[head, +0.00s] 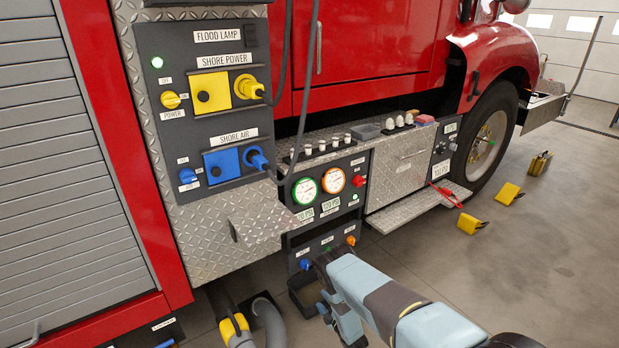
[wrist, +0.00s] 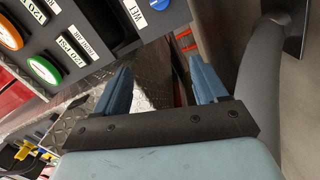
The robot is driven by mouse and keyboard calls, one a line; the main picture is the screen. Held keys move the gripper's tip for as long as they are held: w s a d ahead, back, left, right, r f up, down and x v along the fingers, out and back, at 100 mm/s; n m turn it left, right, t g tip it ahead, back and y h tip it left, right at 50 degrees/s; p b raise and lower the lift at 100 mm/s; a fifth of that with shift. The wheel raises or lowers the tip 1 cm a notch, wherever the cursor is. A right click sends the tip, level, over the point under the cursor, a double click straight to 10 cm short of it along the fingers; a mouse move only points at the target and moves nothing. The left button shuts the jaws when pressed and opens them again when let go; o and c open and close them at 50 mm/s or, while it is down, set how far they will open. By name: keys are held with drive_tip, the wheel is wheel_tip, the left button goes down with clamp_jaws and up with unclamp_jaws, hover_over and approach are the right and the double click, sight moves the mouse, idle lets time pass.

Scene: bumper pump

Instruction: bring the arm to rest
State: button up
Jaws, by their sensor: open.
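My gripper (wrist: 163,78) shows in the wrist view with two blue fingers spread apart and nothing between them. In the head view my arm (head: 385,295) reaches in from the lower right, and its end is low in front of the bumper panel. The fingertips cannot be made out there. The lower panel (head: 328,252) has a blue knob (head: 305,264), a green knob and an orange knob (head: 351,240). In the wrist view a blue knob (wrist: 160,4) is at the top edge, apart from the fingers.
A green-ringed gauge (head: 306,190) and an orange-ringed gauge (head: 333,180) sit above the lower panel. A diamond-plate ledge (head: 262,215) juts out at left. Grey hoses (head: 270,322) stand below. Yellow chocks (head: 509,193) lie on the floor at right, where there is free room.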

drive_tip(key=w+d+r+m+h, duration=0.1)
drive_tip(key=w+r+m+h, duration=0.2)
drive_tip(key=w+r, duration=0.9)
drive_tip(key=w+d+r+m+h, duration=0.1)
drive_tip(key=w+r+m+h, duration=0.15)
drive_tip(key=w+r, duration=0.9)
drive_tip(key=s+d+r+m+g+h, duration=0.1)
drive_tip(key=s+d+r+m, duration=0.1)
drive_tip(key=r, duration=1)
drive_tip(key=s+d+r+m+g+h, duration=0.1)
drive_tip(key=s+d+r+m, duration=0.15)
drive_tip(key=r, duration=0.85)
drive_tip(key=s+d+r+m+g+h, duration=0.1)
drive_tip(key=d+r+m, duration=0.1)
drive_tip(key=r, duration=1)
drive_tip(key=s+d+r+m+g, duration=0.2)
drive_tip(key=s+d+r, duration=0.1)
drive_tip(key=s+r, duration=0.75)
drive_tip(key=s+d+r+m+g, duration=0.1)
drive_tip(key=s+d+r+m, duration=0.2)
drive_tip(key=s+r, duration=0.8)
drive_tip(key=s+d+r+m+g, duration=0.1)
drive_tip(key=s+m+g, duration=0.1)
drive_tip(key=s, duration=1.5)
drive_tip(key=s+d+r+m+g, duration=0.1)
drive_tip(key=s+m+g, duration=0.1)
drive_tip(key=s, duration=1.6)
drive_tip(key=shift+s+d+r+h, duration=0.2)
drive_tip(key=shift+s+d+h, duration=0.1)
drive_tip(key=shift+d+h, duration=0.15)
